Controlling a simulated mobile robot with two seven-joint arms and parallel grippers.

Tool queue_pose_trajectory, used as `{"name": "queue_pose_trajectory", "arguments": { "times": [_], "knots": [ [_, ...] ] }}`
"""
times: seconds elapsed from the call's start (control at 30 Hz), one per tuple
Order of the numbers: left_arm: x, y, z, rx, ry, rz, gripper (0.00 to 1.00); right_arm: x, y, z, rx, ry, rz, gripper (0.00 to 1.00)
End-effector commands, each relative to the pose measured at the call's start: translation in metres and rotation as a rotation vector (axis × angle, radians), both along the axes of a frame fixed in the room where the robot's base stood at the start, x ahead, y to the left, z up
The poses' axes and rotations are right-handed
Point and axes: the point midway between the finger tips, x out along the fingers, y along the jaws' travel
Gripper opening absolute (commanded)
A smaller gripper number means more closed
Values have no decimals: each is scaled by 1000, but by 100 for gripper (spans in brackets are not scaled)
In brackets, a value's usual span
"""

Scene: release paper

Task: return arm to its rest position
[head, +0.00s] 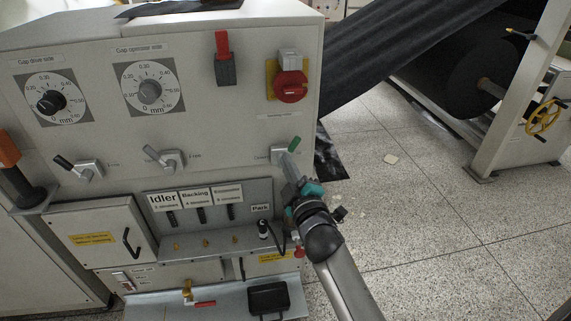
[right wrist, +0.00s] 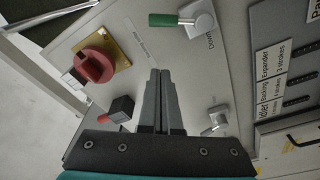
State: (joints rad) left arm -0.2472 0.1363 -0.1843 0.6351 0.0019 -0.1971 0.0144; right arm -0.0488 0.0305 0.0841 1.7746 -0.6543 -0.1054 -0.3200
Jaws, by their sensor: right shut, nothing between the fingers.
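My right gripper (head: 288,160) is in front of the right side of the machine panel (head: 200,120), close to the lever with a green handle (head: 293,144). In the right wrist view its two fingers (right wrist: 160,75) are together with nothing between them. The green-handled lever (right wrist: 170,20) shows above the fingertips there, apart from them in the picture. My right arm reaches up from the bottom of the head view. My left gripper is not in view.
The panel carries a red rotary switch (head: 291,88), a red-handled switch (head: 224,60), two gap dials (head: 149,89) and two more levers (head: 165,158). A shelf (head: 215,243) juts out below. Speckled floor (head: 430,230) is open to the right, before a large black roll (head: 470,75).

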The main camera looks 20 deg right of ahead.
Motion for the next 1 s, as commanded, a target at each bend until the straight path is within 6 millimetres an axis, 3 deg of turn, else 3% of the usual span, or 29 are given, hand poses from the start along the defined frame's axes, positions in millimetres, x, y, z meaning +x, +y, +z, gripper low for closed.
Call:
{"name": "queue_pose_trajectory", "arguments": {
  "times": [0.7,0.77,0.87,1.0],
  "knots": [
    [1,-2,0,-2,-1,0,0,1,0,-7,10,13,4,0],
    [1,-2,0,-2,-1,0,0,0,2,-22,30,42,10,0],
    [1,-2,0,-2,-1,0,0,-5,8,-69,94,138,24,0],
    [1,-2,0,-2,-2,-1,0,-32,19,-168,236,343,31,0]
  ]
}}
